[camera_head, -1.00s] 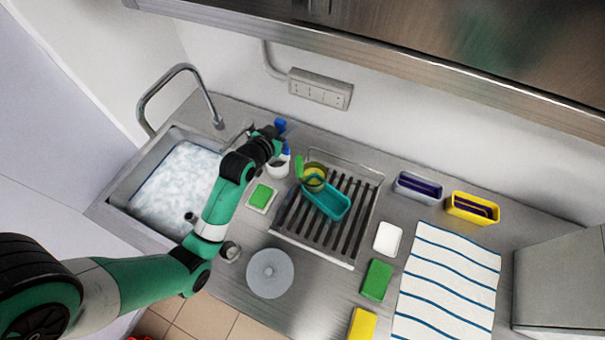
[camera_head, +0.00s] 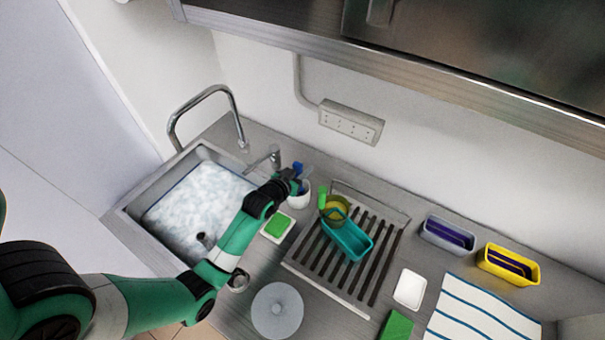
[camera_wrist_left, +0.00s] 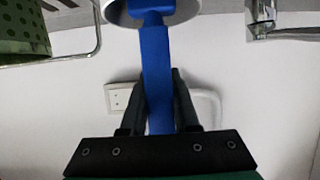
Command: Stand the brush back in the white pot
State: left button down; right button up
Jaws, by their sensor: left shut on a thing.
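The blue brush (camera_head: 298,167) is held by my left gripper (camera_head: 290,178) at the back of the counter. In the left wrist view, the fingers (camera_wrist_left: 159,100) close on both sides of the brush's blue handle (camera_wrist_left: 156,60). The white pot (camera_head: 301,198) stands just below the gripper, between the sink and the rack. In the left wrist view, the pot's rim (camera_wrist_left: 112,14) shows at the top edge, and the brush's wider part overlaps its opening. How deep the brush sits is hidden. My right gripper is not in view.
The sink (camera_head: 140,225) with foamy water and its tap (camera_head: 240,130) lie to the left. A dish rack (camera_head: 330,275) with a teal tray (camera_head: 348,240) and a yellowish cup (camera_head: 334,207) is close on the right. A green sponge (camera_head: 278,226) lies in front of the pot.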

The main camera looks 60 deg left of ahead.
pick_arm(q)
jog(key=shift+f, duration=0.7)
jog(key=shift+f, duration=0.15)
jog(key=c, duration=0.7)
grip_release()
jog(key=shift+o, duration=0.2)
jog(key=p+v, duration=0.2)
jog(key=v, duration=1)
jog(key=shift+r, duration=0.25)
